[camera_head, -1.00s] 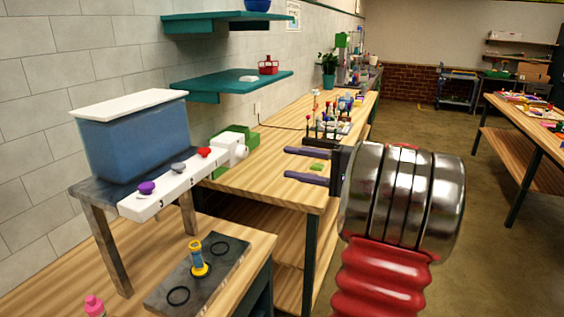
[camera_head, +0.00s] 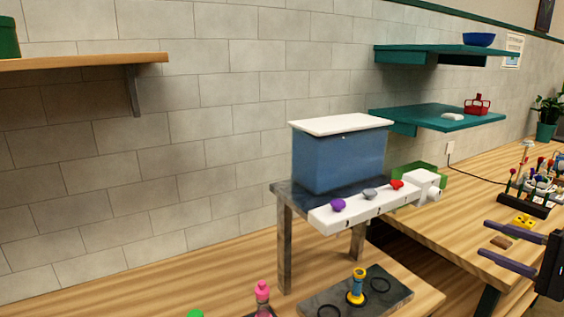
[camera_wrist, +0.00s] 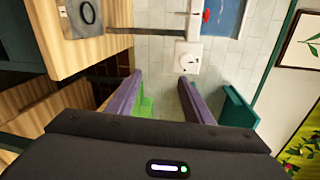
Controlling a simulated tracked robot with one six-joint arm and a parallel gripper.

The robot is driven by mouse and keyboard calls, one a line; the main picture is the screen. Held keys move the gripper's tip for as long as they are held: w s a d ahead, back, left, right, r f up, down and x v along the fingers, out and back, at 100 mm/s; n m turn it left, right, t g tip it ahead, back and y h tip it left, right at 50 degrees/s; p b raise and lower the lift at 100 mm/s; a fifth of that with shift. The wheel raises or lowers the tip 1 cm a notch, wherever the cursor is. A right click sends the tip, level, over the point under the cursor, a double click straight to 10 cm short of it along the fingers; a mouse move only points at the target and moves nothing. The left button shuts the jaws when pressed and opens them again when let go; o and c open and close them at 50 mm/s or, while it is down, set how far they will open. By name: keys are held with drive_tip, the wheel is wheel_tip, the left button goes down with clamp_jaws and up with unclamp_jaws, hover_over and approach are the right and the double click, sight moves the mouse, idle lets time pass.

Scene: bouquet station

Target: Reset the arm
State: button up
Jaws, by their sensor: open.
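My gripper (camera_head: 512,246) is at the right edge of the head view, with its two purple fingers apart and nothing between them. It points left, in front of the right-hand wooden table. In the wrist view my gripper (camera_wrist: 158,98) is also open and empty. Beyond its fingers are a white block on the valve bar (camera_wrist: 188,62) and part of a green object (camera_wrist: 146,106).
A blue tank (camera_head: 340,160) with a white lid stands on a dark stand, above a white bar (camera_head: 360,208) with purple, grey and red knobs. Teal shelves (camera_head: 445,118) hang behind.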

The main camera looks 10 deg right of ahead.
drive_tip(key=s+a+f+n+g+h, duration=0.1)
drive_tip(key=s+a+f+n+g, duration=0.15)
drive_tip(key=a+f+g, duration=0.6)
drive_tip(key=s+a+f+n+g+h, duration=0.1)
drive_tip(key=s+a+f+g, duration=0.3)
drive_tip(key=a, duration=0.8)
drive_tip(key=s+a+r+n+t+h, duration=0.1)
drive_tip(key=s+a+r+n, duration=0.1)
drive_tip(key=a+n, duration=0.4)
drive_tip(key=s+a+r+n+t+h, duration=0.1)
drive_tip(key=a+n, duration=0.5)
drive_tip(key=a, duration=0.9)
drive_tip(key=shift+s+a+r+h, duration=0.3)
drive_tip(key=shift+s+r+h, duration=0.15)
drive_tip(key=shift+s+h, duration=0.3)
drive_tip(key=shift+t, duration=0.25)
